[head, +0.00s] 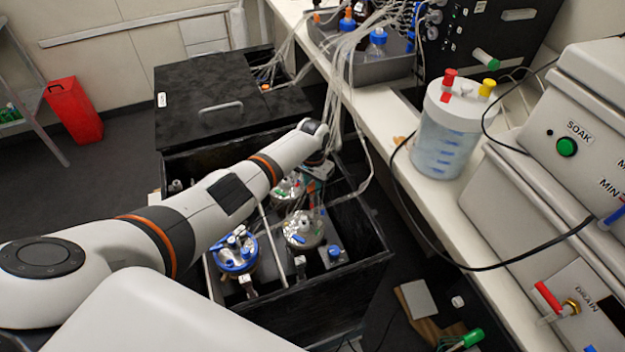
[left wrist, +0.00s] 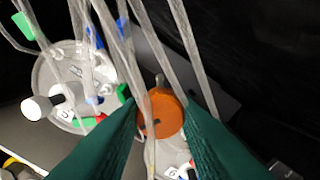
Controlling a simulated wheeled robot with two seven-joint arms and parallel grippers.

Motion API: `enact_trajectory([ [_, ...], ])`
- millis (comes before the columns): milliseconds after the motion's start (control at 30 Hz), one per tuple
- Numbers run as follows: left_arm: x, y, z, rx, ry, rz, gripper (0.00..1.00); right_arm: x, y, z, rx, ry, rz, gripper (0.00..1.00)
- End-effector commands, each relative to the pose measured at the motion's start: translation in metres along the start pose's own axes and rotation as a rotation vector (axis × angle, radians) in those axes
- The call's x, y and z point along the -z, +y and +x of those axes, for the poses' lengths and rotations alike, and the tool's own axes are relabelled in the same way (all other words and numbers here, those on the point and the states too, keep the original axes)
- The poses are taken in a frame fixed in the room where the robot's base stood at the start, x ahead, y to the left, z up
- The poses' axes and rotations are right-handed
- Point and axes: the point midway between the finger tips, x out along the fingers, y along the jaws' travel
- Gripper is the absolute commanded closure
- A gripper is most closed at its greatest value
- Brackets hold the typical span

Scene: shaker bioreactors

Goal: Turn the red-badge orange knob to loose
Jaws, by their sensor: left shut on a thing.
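The orange knob (left wrist: 163,117) shows in the left wrist view, round and between the two dark green fingers of my left gripper (left wrist: 160,122). The left gripper is shut on it. Clear tubes cross in front of the knob. I cannot make out a red badge for certain. In the head view my left arm reaches over the black open box, and the left gripper (head: 319,168) is at the box's far right part, mostly hidden behind the arm. The knob cannot be seen there. My right gripper is not in view.
The black box (head: 345,300) holds several vessels, including a blue-rimmed one (head: 235,262) and a silver-lidded one (head: 303,230). A black lid (head: 215,105) covers its back part. Tubes hang down from the bench (head: 365,120). A white-lidded carboy (head: 447,130) stands on the bench.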

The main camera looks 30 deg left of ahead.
Motion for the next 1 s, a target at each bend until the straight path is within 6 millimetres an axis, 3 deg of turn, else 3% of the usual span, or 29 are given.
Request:
enact_trajectory([
  [500,-0.001,0.000,-0.002,0.001,-0.003,-0.413,0.94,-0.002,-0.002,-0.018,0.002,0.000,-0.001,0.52],
  [1000,-0.002,0.001,-0.002,0.000,-0.005,-0.544,0.94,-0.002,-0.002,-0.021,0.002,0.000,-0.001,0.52],
])
